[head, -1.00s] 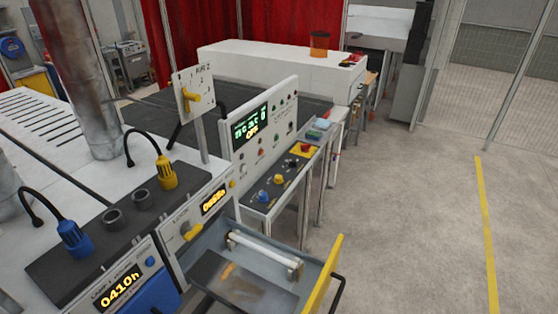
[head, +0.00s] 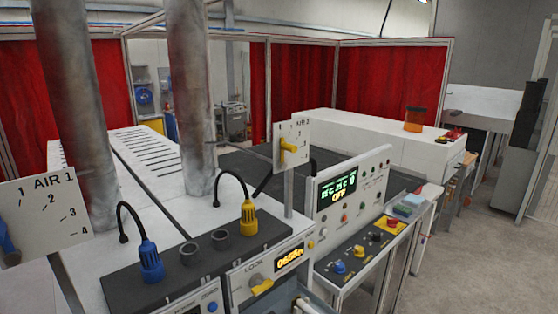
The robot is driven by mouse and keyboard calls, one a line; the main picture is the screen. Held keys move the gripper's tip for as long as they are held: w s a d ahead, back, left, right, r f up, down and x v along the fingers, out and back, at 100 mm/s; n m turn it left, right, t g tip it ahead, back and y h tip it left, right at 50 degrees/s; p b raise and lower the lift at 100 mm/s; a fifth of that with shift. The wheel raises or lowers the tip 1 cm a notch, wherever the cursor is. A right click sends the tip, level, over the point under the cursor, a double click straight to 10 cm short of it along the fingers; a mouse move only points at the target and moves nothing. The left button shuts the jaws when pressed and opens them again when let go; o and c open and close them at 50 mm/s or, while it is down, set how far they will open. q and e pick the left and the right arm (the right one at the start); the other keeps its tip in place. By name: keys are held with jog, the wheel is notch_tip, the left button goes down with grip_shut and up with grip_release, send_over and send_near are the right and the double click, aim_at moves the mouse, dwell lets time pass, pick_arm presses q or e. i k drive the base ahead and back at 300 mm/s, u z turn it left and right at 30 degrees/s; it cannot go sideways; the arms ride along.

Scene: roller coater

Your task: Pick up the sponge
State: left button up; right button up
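A small pale blue-green block (head: 403,210), which may be the sponge, lies on a ledge just beyond the sloped button panel at the right. Neither of my grippers is in view.
The sloped button panel (head: 352,262) stands below an upright display panel (head: 347,195). A dark block with blue and yellow plugs (head: 200,248) is in front. An orange jar (head: 414,119) stands on a white cabinet (head: 365,129). Open floor (head: 470,260) lies at the right.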

aim_at(401, 210)
jog(key=u, duration=0.05)
jog(key=k, duration=1.15)
jog(key=z, duration=0.8)
jog(key=i, duration=0.95)
jog(key=u, duration=0.15)
